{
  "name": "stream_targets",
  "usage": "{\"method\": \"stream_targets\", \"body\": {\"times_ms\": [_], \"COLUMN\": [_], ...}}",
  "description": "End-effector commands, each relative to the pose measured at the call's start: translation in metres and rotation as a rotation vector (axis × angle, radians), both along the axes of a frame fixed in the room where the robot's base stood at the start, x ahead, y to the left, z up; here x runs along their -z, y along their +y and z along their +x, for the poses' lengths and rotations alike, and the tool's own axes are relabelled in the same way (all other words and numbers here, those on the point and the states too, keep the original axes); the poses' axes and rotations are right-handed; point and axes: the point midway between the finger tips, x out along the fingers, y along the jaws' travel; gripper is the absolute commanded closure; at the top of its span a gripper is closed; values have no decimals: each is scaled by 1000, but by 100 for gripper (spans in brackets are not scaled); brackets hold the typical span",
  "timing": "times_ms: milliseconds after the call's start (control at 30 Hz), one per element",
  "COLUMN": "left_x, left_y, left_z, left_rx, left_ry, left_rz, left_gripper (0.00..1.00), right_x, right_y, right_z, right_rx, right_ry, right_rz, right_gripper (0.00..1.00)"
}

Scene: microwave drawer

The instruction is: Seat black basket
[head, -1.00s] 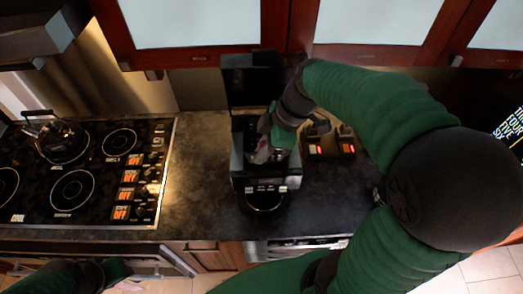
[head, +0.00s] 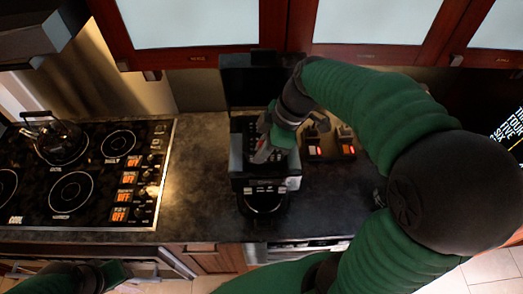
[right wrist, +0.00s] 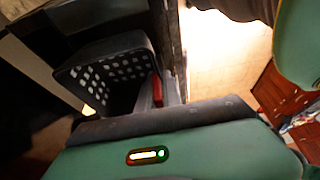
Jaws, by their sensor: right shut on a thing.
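The black basket (right wrist: 110,62) has a perforated face, with pale spots showing through its holes in the right wrist view. My right gripper (head: 263,153) is over the open top of the black coffee maker (head: 265,185) and is shut on the basket. A red finger pad (right wrist: 157,90) shows against the basket's side in the right wrist view. In the head view the gripper and wrist cover part of the basket, and whether it rests on the machine cannot be told. My left gripper (head: 116,271) is low at the left, away from the machine, its jaws unclear.
The coffee maker's raised lid (head: 250,82) stands behind its top. A small device with red lights (head: 330,147) is close on the right. The stove (head: 90,175) with a kettle (head: 60,142) is at left. Bare counter (head: 200,175) lies between. Cabinets (head: 190,30) overhang the back.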

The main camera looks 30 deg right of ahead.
Motion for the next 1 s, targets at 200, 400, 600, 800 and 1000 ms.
{"method": "stream_targets", "body": {"times_ms": [200,400,600,800,1000], "left_x": [1,6,11,16,20], "left_y": [0,0,0,0,0], "left_z": [0,0,0,0,0], "left_rx": [0,0,0,0,0], "left_ry": [0,0,0,0,0], "left_rz": [0,0,0,0,0], "left_gripper": [64,64,64,64,64], "right_x": [1,6,11,16,21], "right_y": [0,0,0,0,0], "right_z": [0,0,0,0,0], "right_rx": [0,0,0,-1,0], "right_ry": [0,0,0,0,0], "right_rz": [0,0,0,0,0], "right_gripper": [100,100,100,100,100]}}
